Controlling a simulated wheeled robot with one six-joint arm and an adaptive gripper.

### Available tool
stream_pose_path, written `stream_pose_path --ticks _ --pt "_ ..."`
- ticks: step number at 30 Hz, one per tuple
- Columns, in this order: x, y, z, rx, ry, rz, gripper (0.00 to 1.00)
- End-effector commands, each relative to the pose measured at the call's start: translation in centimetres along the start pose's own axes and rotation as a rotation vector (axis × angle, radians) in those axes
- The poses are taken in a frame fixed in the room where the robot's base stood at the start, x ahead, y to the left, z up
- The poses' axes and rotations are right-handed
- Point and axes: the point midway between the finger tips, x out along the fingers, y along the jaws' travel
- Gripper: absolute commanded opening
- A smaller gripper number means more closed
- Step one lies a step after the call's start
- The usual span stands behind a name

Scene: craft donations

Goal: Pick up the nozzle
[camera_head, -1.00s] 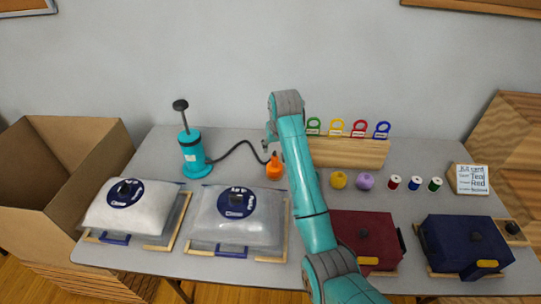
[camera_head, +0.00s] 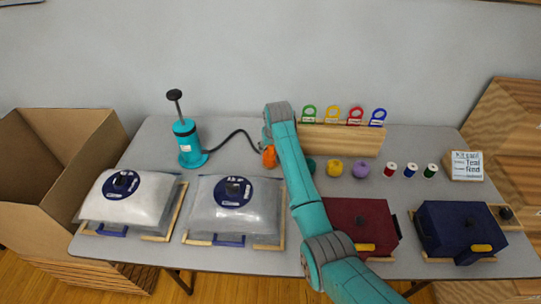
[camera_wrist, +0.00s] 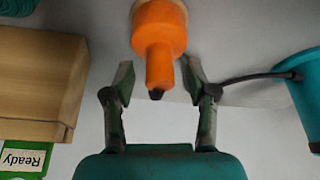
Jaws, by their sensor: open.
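The orange nozzle (camera_head: 269,156) stands on the table at the end of a black hose, which runs to the teal hand pump (camera_head: 188,145). In the wrist view, the nozzle (camera_wrist: 160,35) is at the top centre, its narrow dark-tipped end pointing toward my gripper. My gripper (camera_wrist: 159,82) is open. Its two fingers are spread to the left and right of the nozzle's narrow end, with visible gaps on both sides. In the head view, my arm hides most of the gripper beside the nozzle.
A wooden stand (camera_head: 340,139) with coloured rings is right of the nozzle. Yellow (camera_head: 334,168) and purple (camera_head: 361,169) yarn balls sit in front of it. Clear bags (camera_head: 235,205), a red case (camera_head: 350,222) and a blue case (camera_head: 455,230) line the front.

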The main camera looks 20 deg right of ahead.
Motion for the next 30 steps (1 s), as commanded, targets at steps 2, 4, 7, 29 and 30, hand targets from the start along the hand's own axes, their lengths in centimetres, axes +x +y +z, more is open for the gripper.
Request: stream_pose_path --ticks 2,4,7,29,30 --pt "0.3 0.0 0.0 0.000 0.001 0.000 0.57" --pt "0.3 0.0 0.0 0.000 0.001 0.000 0.57" --pt "0.3 0.0 0.0 0.000 0.001 0.000 0.57" --pt "-1.1 0.0 -0.7 0.000 0.003 0.000 0.00" --pt "-1.6 0.0 -0.9 0.000 0.005 0.000 0.00"
